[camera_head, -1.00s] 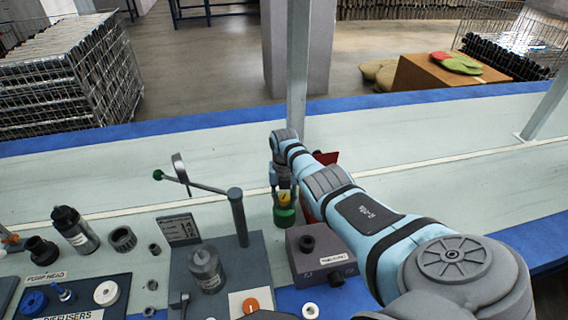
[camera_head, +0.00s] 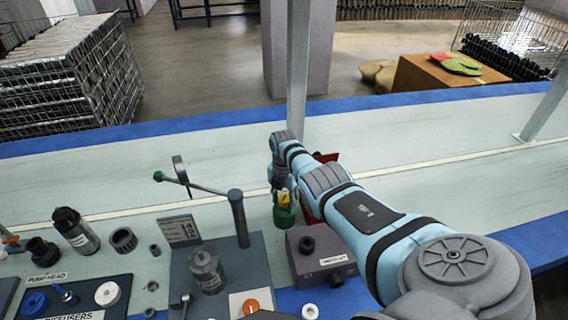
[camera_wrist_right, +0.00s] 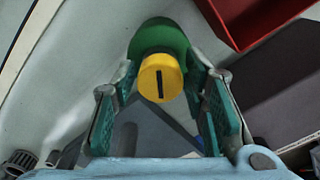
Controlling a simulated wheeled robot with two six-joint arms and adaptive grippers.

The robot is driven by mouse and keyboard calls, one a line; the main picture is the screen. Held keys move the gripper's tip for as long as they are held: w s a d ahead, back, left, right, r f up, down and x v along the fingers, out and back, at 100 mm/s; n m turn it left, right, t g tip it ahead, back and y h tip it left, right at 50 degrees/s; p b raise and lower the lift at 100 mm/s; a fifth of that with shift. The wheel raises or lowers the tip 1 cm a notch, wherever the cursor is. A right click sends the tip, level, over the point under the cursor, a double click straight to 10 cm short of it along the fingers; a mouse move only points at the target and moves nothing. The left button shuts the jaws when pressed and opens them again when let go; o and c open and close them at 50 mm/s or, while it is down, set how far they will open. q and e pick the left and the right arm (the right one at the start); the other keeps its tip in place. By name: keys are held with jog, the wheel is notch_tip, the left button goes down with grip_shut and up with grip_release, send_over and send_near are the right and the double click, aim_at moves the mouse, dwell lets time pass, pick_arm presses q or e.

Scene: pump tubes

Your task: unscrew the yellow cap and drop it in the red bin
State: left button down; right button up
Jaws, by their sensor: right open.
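The yellow cap (camera_head: 284,198) sits on top of the green bottle-like part (camera_head: 284,217), which stands on the bench near the middle. In the right wrist view the cap (camera_wrist_right: 160,78) shows a dark slot, with the green body (camera_wrist_right: 160,38) behind it. My right gripper (camera_head: 283,193) points down at the cap. In the wrist view its fingers (camera_wrist_right: 162,88) are open, one on each side of the cap, with gaps between. The red bin (camera_head: 325,158) is mostly hidden behind my right arm; its rim (camera_wrist_right: 232,30) shows at the wrist view's top right. My left gripper is out of view.
A grey block (camera_head: 318,258) with a dark port stands just right of the green part. A lever post (camera_head: 238,215) on a grey base stands to its left, with its arm reaching left. Dark fittings crowd the front left. The bench behind is clear.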

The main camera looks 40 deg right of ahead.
jog(key=m, duration=0.6)
jog(key=shift+m, duration=0.3)
jog(key=m, duration=0.5)
jog(key=shift+m, duration=0.4)
grip_shut()
jog(key=shift+n, duration=2.1)
jog(key=n, duration=1.3)
grip_release()
